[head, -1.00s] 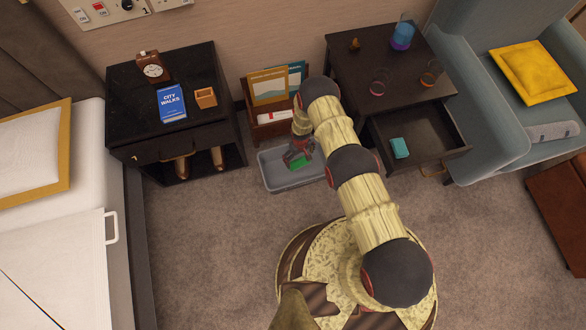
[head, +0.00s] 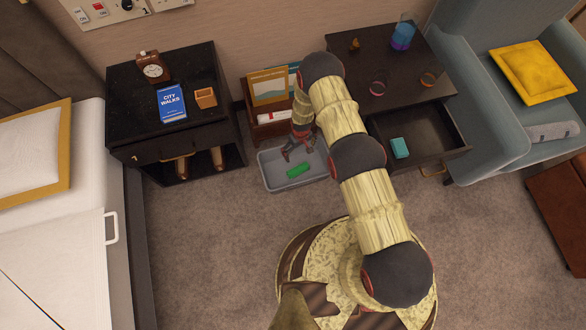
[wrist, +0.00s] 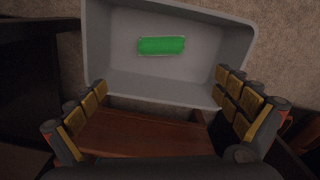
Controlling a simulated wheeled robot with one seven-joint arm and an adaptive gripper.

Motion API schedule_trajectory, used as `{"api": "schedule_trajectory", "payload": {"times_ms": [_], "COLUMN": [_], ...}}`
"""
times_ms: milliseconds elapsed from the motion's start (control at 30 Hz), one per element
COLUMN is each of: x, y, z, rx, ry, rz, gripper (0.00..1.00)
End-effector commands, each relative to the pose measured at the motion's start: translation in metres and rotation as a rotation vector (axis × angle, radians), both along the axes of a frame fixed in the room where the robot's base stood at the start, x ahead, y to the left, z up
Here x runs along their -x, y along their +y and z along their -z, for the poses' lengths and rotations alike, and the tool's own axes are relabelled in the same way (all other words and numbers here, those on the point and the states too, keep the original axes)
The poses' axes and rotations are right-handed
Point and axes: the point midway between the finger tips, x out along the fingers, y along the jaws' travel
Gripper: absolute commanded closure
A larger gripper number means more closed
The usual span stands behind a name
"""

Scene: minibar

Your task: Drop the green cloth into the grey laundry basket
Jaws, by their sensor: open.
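The green cloth (head: 299,170) lies on the floor of the grey laundry basket (head: 275,185), apart from its walls. In the wrist view the cloth (wrist: 161,46) lies flat near the middle of the basket (wrist: 97,45). My gripper (head: 297,148) is open and empty, over the basket's back edge. In the wrist view its fingers (wrist: 165,98) are spread wide, with nothing between them, and the cloth is beyond them. My arm hides the right end of the basket in the head view.
A wooden rack (head: 262,128) with magazines stands right behind the basket. A black nightstand (head: 195,130) is at left, and a dark table with an open drawer (head: 433,130) holding a teal item (head: 399,148) is at right. Carpet in front is free.

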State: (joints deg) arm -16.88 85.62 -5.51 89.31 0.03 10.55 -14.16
Motion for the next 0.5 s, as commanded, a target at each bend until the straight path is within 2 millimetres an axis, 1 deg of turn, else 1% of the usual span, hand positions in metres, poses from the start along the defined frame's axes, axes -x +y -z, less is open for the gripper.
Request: {"api": "schedule_trajectory", "payload": {"times_ms": [33, 100, 200, 333, 500], "x": [0.0, -0.001, 0.0, 0.0, 0.001], "y": [0.0, 0.0, 0.0, 0.0, 0.0], "z": [-0.009, -0.018, -0.029, -0.038, -0.041], "rx": [-0.001, -0.001, 0.0, 0.0, 0.001], "ry": [-0.001, -0.001, 0.0, 0.0, 0.002], "rz": [0.0, 0.0, 0.0, 0.0, 0.0], "gripper": [0.0, 0.0, 0.0, 0.0, 0.0]}}
